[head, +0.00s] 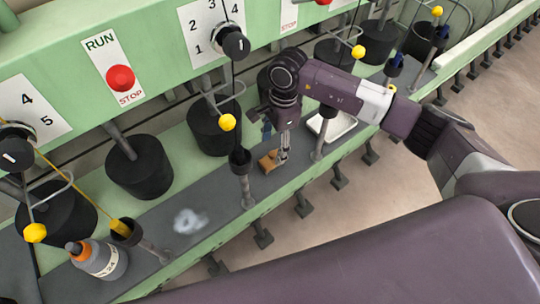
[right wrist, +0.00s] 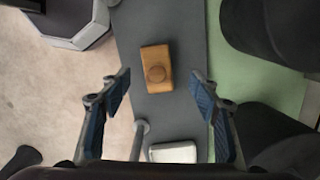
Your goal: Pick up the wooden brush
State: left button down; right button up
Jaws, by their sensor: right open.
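The wooden brush (head: 268,161) is a small tan block lying on the grey ledge in the head view. In the right wrist view the brush (right wrist: 152,53) shows from above, with a round knob on its top. My right gripper (head: 277,147) points down over the ledge, just above the brush and partly in front of it. In the right wrist view my right gripper (right wrist: 161,88) is open and empty, with its blue-padded fingers apart on either side of the picture and the brush beyond the gap between them. My left gripper is not in view.
A white tray (head: 338,126) lies on the ledge (head: 205,201) right of the brush. Metal posts (head: 245,188) line the ledge's front edge. Black cylinders (head: 213,133) stand behind. A grey bottle (head: 100,260) with an orange collar and a whitish fluffy patch (head: 189,221) are at left.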

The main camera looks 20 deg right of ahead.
aim_at(274, 153)
jog(key=f, duration=0.1)
jog(key=f+b, duration=0.1)
jog(key=shift+s+a+f, duration=0.1)
jog(key=shift+s+f, duration=0.25)
notch_tip(274, 153, down, 3)
jog(key=shift+w+r+b, duration=0.1)
jog(key=shift+b, duration=0.55)
jog(key=shift+a+f, duration=0.1)
jog(key=shift+f, duration=0.3)
jog(key=shift+r, duration=0.1)
jog(key=shift+c, duration=1.8)
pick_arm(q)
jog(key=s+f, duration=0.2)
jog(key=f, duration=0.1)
pick_arm(e)
jog(key=c, duration=1.1)
